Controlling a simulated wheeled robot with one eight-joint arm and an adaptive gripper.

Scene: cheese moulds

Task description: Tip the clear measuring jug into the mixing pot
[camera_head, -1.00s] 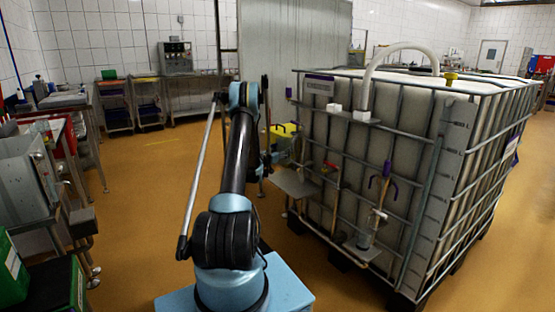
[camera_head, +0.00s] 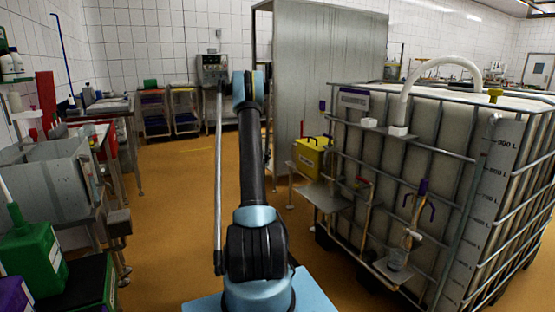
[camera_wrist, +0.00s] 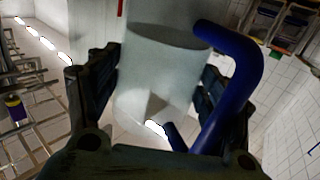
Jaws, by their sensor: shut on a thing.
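In the wrist view the clear measuring jug (camera_wrist: 150,85) fills the middle, with its blue handle (camera_wrist: 245,65) on the right. My gripper (camera_wrist: 152,90) is shut on the jug's body, with one dark finger on each side. The jug looks tilted in this view. I cannot tell what is in it. In the head view my gripper and the jug are hidden behind my arm. I cannot make out the mixing pot in either view.
Orange floor (camera_head: 185,190) lies open between.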

